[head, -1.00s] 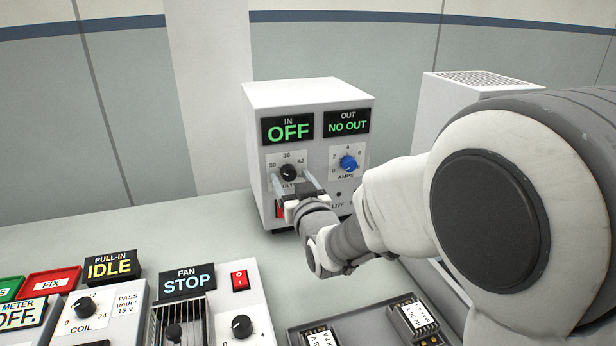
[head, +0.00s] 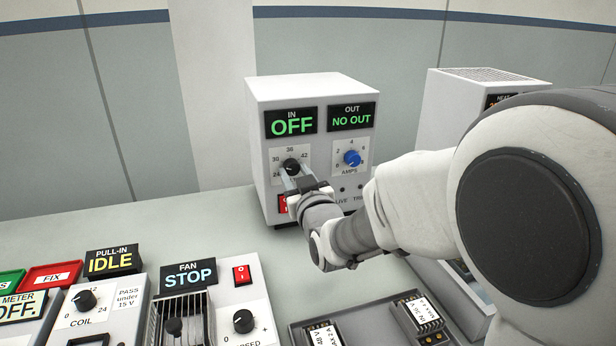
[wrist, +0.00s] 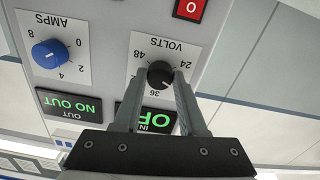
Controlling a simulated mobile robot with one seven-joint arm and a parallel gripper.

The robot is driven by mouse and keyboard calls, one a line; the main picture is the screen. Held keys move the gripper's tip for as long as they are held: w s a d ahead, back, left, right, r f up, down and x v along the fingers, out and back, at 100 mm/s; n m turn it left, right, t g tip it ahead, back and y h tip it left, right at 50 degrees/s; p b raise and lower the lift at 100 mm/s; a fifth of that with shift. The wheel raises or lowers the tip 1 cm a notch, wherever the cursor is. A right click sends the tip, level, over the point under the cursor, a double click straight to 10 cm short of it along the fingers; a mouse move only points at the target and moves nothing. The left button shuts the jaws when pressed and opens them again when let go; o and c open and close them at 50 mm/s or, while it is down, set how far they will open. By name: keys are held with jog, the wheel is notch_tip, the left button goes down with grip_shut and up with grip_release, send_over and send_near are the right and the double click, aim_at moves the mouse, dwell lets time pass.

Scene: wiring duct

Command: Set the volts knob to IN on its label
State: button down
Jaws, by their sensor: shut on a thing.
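The black volts knob (head: 291,166) is on the left of the white power supply's front, on a white scale plate running from 24 to 48. It also shows upside down in the wrist view (wrist: 160,74). My gripper (wrist: 161,72) has its two fingers on either side of the knob and is shut on it. The gripper (head: 293,176) reaches the knob from the front in the head view. The IN display (head: 291,121) reads OFF.
The blue amps knob (head: 352,158) sits right of the volts knob, under the NO OUT display (head: 351,116). A red switch (wrist: 190,8) is below the volts plate. A tray with labelled modules (head: 421,315) lies in front. Panels with knobs fill the left front.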

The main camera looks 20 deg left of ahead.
jog(key=n+b, duration=0.5)
jog(key=n, duration=0.1)
jog(key=shift+f, duration=0.1)
jog(key=n+b, duration=0.2)
jog(key=n, duration=0.2)
jog(key=shift+b, duration=0.4)
jog(key=shift+r+n, duration=0.2)
jog(key=shift+n, duration=0.1)
jog(key=shift+c, duration=2.3)
grip_release()
jog(key=p+v, duration=0.2)
jog(key=v, duration=1.5)
jog(key=shift+d, duration=0.2)
jog(key=shift+s, duration=0.1)
